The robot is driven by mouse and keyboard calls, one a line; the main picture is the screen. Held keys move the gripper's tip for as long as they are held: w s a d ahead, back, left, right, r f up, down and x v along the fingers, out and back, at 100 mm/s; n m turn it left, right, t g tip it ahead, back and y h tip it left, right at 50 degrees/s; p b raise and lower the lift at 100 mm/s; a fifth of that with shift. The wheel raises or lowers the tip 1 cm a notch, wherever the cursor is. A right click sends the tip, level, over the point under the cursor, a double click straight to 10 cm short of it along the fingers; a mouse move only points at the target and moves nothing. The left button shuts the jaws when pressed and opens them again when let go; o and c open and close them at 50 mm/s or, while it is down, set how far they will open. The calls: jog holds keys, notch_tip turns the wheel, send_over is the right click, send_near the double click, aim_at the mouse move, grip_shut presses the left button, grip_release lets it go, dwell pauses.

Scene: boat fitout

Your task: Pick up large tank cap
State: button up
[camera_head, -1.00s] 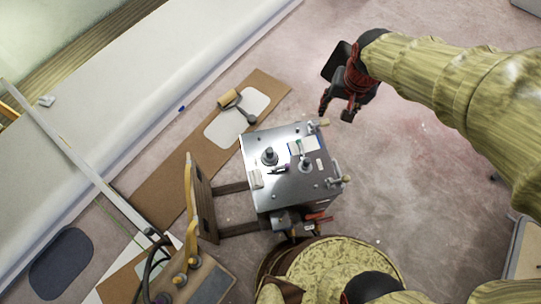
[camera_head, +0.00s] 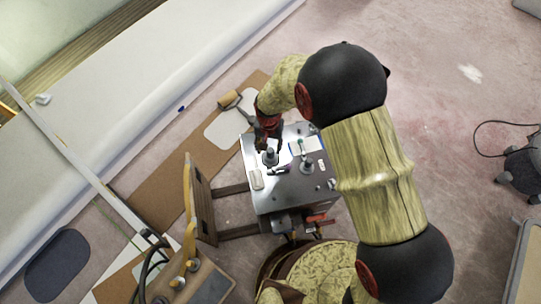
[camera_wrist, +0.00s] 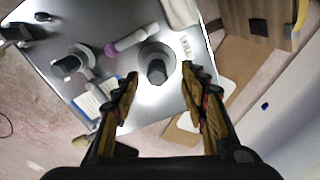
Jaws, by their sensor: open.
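The large tank cap (camera_head: 270,159), a round grey disc with a dark upright knob, stands on the metal table top (camera_head: 265,190) near its left side. In the wrist view the cap (camera_wrist: 153,53) lies between and beyond my fingertips. My gripper (camera_wrist: 160,76) is open, with one finger on each side of the knob in that picture; contact is not visible. In the head view my gripper (camera_head: 267,138) is over the far left part of the table, just above the cap. A smaller cap (camera_wrist: 75,63) with a dark knob stands beside it.
A purple-and-white marker (camera_wrist: 128,41) lies near the large cap. A blue-white card (camera_wrist: 92,103) and a pale block (camera_head: 257,179) are also on the table. A paint roller (camera_head: 229,99) lies on cardboard. A wooden panel (camera_head: 201,200) stands at the left.

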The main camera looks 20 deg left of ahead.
aim_at(270, 150)
jog(key=f+b, duration=0.1)
jog(key=f, duration=0.3)
jog(key=f+b, duration=0.1)
jog(key=f, duration=0.1)
jog(key=shift+w+d+b, duration=0.15)
jog(key=shift+w+b, duration=0.15)
jog(key=shift+w, duration=0.1)
jog(key=shift+c, duration=1)
grip_shut()
